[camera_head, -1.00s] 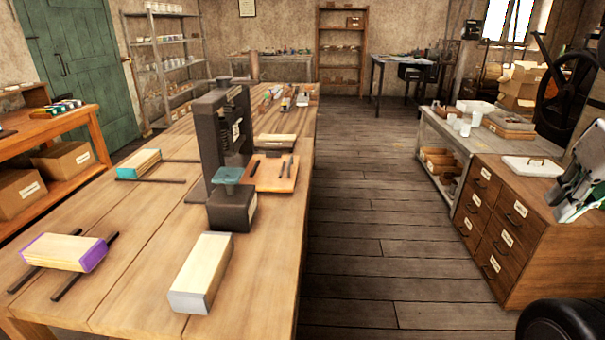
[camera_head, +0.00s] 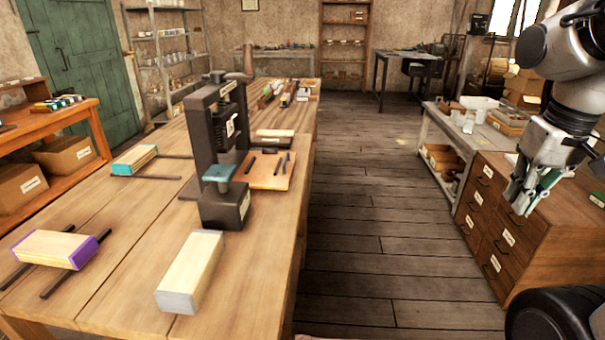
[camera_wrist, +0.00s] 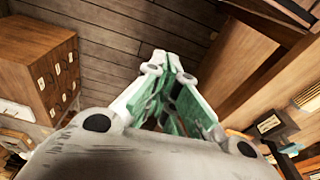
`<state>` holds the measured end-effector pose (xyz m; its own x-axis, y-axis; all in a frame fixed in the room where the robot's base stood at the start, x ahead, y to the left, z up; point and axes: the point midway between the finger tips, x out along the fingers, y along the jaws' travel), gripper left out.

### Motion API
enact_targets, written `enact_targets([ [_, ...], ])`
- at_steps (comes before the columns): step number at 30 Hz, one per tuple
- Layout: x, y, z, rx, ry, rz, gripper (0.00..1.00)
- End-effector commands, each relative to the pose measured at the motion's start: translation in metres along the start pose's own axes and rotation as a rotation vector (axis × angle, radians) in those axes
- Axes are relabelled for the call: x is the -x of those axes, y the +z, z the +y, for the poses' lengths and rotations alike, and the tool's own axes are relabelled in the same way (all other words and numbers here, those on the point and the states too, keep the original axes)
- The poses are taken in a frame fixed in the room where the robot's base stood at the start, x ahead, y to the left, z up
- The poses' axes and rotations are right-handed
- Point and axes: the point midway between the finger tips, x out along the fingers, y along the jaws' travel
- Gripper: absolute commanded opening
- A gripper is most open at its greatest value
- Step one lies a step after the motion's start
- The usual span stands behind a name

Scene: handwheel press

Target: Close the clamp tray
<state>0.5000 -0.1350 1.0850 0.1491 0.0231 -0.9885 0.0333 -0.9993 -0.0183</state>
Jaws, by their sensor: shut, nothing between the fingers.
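No label naming the clamp tray is readable. Tray-like wooden blocks lie on the long bench: one with teal ends (camera_head: 135,160) on dark rails, one with purple ends (camera_head: 55,248) on dark rails, and one with grey ends (camera_head: 192,270) near the front edge. The dark press (camera_head: 215,135) stands upright among them, with a teal pad (camera_head: 219,172) above its dark block (camera_head: 226,205). My gripper (camera_head: 520,203) is shut and empty at the right, in front of the drawer cabinet and apart from the bench. Its green-sided fingers (camera_wrist: 168,68) also show in the wrist view.
A wooden drawer cabinet (camera_head: 490,225) stands at the right, behind my gripper. An orange-brown board (camera_head: 268,172) with small dark tools lies beside the press. The plank floor (camera_head: 390,220) between bench and cabinet is clear.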

Motion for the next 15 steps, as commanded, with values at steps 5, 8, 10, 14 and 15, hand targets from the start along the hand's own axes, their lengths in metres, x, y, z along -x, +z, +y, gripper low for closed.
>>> enact_targets([
  [5, -0.022, -0.044, -0.018, -0.02, -0.048, -0.096, 0.0],
  [8, -0.043, -0.082, -0.038, -0.079, -0.095, -0.157, 0.0],
  [10, -0.061, -0.109, -0.054, -0.145, -0.13, -0.199, 0.0],
  [14, -0.102, -0.161, -0.089, -0.306, -0.197, -0.275, 0.0],
  [15, -0.116, -0.178, -0.101, -0.367, -0.219, -0.298, 0.0],
])
